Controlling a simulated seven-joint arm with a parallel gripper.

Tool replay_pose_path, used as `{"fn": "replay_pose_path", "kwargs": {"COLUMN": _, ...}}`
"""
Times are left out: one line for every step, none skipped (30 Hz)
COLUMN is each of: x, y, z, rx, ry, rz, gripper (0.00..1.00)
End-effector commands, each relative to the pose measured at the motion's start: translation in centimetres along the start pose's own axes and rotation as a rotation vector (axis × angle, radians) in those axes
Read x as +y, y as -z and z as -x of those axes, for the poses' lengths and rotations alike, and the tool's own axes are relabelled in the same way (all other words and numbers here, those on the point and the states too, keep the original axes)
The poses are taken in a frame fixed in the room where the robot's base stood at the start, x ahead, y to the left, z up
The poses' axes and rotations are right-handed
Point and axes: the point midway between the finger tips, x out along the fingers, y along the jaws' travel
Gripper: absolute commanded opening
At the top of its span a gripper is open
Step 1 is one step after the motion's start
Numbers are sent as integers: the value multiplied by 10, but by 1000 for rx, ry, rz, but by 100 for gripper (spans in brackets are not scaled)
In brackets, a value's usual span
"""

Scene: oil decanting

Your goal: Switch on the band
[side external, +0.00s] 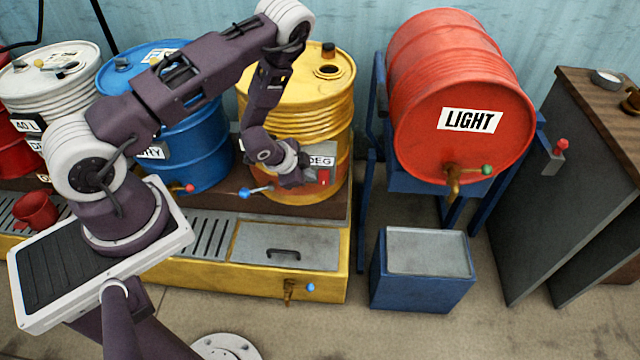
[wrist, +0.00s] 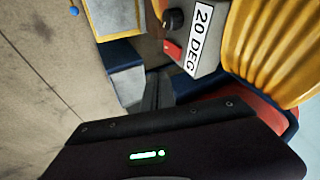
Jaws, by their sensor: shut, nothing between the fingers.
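The yellow drum (side external: 330,92) stands in a brown band around its lower part. A grey control box on the band (side external: 333,178) carries a "20 DEG" label, partly hidden by my gripper in the side view, and a red switch (side external: 323,177). The wrist view shows the label (wrist: 199,38), the red switch (wrist: 172,49) and a black knob (wrist: 173,20). I cannot tell the switch's position. My gripper (side external: 296,180) is shut and empty, close to the left of the box in the side view. Its dark fingers (wrist: 158,88) appear below the switch in the wrist view, apart from it.
A red drum labelled LIGHT (side external: 460,95) lies on a blue stand, above a blue bin (side external: 422,285). Blue (side external: 180,120) and white (side external: 60,85) drums stand left. A blue-handled tap (side external: 255,192) is beside my gripper. A grey cabinet (side external: 540,200) stands right.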

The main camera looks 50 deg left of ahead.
Motion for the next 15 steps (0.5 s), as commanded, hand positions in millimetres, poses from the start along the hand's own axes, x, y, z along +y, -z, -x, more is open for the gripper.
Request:
{"fn": "replay_pose_path", "kwargs": {"x": 10, "y": -11, "z": -6, "rx": 2, "ry": -13, "rz": -18, "gripper": 0}}
{"fn": "replay_pose_path", "kwargs": {"x": 14, "y": -15, "z": -9, "rx": 7, "ry": -16, "rz": -27, "gripper": 0}}
{"fn": "replay_pose_path", "kwargs": {"x": 18, "y": -19, "z": -12, "rx": 12, "ry": -20, "rz": -36, "gripper": 0}}
{"fn": "replay_pose_path", "kwargs": {"x": 20, "y": -21, "z": -13, "rx": 15, "ry": -22, "rz": -41, "gripper": 0}}
{"fn": "replay_pose_path", "kwargs": {"x": 21, "y": -22, "z": -14, "rx": 17, "ry": -23, "rz": -45, "gripper": 0}}
{"fn": "replay_pose_path", "kwargs": {"x": 22, "y": -23, "z": -14, "rx": 19, "ry": -23, "rz": -47, "gripper": 0}}
{"fn": "replay_pose_path", "kwargs": {"x": 22, "y": -23, "z": -14, "rx": 20, "ry": -24, "rz": -48, "gripper": 0}}
{"fn": "replay_pose_path", "kwargs": {"x": 22, "y": -23, "z": -14, "rx": 21, "ry": -23, "rz": -48, "gripper": 0}}
{"fn": "replay_pose_path", "kwargs": {"x": 22, "y": -23, "z": -14, "rx": 21, "ry": -23, "rz": -47, "gripper": 0}}
{"fn": "replay_pose_path", "kwargs": {"x": 22, "y": -23, "z": -14, "rx": 21, "ry": -23, "rz": -47, "gripper": 0}}
{"fn": "replay_pose_path", "kwargs": {"x": 22, "y": -22, "z": -14, "rx": 20, "ry": -23, "rz": -47, "gripper": 0}}
{"fn": "replay_pose_path", "kwargs": {"x": 22, "y": -22, "z": -14, "rx": 20, "ry": -23, "rz": -46, "gripper": 0}}
{"fn": "replay_pose_path", "kwargs": {"x": 22, "y": -22, "z": -14, "rx": 20, "ry": -23, "rz": -46, "gripper": 0}}
{"fn": "replay_pose_path", "kwargs": {"x": 22, "y": -22, "z": -14, "rx": 20, "ry": -23, "rz": -46, "gripper": 0}}
{"fn": "replay_pose_path", "kwargs": {"x": 22, "y": -22, "z": -15, "rx": 20, "ry": -23, "rz": -46, "gripper": 0}}
